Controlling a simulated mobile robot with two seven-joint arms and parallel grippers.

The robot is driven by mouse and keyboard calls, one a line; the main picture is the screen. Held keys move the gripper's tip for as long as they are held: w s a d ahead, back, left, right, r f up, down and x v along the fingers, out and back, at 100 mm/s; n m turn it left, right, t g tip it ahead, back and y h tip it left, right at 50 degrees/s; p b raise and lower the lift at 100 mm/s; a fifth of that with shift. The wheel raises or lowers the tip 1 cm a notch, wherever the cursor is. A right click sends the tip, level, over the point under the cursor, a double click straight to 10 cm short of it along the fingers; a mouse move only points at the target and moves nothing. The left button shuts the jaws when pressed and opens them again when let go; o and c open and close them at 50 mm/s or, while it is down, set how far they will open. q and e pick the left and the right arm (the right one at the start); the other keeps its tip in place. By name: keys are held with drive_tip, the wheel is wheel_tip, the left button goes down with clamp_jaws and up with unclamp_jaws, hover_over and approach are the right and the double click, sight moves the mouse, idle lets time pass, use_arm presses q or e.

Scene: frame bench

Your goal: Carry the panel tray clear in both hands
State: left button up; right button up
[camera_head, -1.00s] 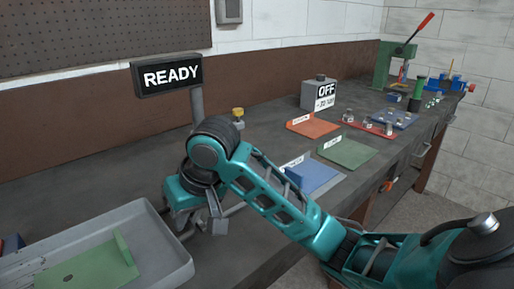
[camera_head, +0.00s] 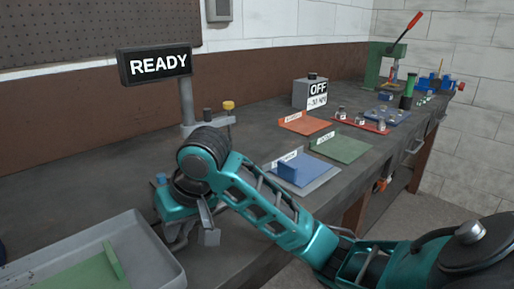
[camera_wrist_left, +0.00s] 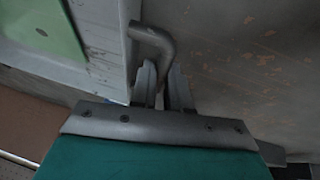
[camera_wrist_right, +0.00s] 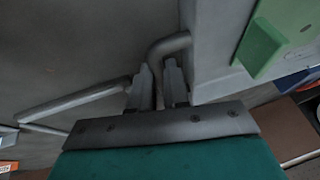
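The grey panel tray (camera_head: 152,252) is at the lower left of the head view, cut off by the frame edges. A green panel (camera_head: 85,276) with an upright flange lies in it. My right gripper (camera_head: 207,238) is at the tray's right side. In the right wrist view its fingers (camera_wrist_right: 158,92) are closed around the bent grey tray handle (camera_wrist_right: 170,45). In the left wrist view my left gripper's fingers (camera_wrist_left: 162,90) are closed around another bent tray handle (camera_wrist_left: 152,34). The left gripper is outside the head view. The tray's underside is hidden.
The READY sign (camera_head: 155,65) stands on a post behind the tray. Blue (camera_head: 300,170), green (camera_head: 342,148) and orange (camera_head: 304,123) panels lie further right on the bench (camera_head: 255,135). A grey bar (camera_wrist_right: 75,100) shows beside the right gripper.

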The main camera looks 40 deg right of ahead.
use_arm(q)
drive_tip(key=o, duration=0.4)
use_arm(e)
drive_tip(key=o, duration=0.4)
use_arm(q)
drive_tip(key=shift+o, duration=0.2)
drive_tip(key=shift+r, duration=0.1)
use_arm(e)
drive_tip(key=shift+o, duration=0.2)
drive_tip(key=shift+s+r, duration=0.15)
drive_tip(key=shift+r, duration=0.35)
use_arm(q)
drive_tip(key=v, duration=1.2)
use_arm(e)
drive_tip(key=v, duration=1.1)
use_arm(q)
drive_tip(key=shift+s, duration=0.1)
use_arm(e)
drive_tip(key=shift+s+d, duration=0.1)
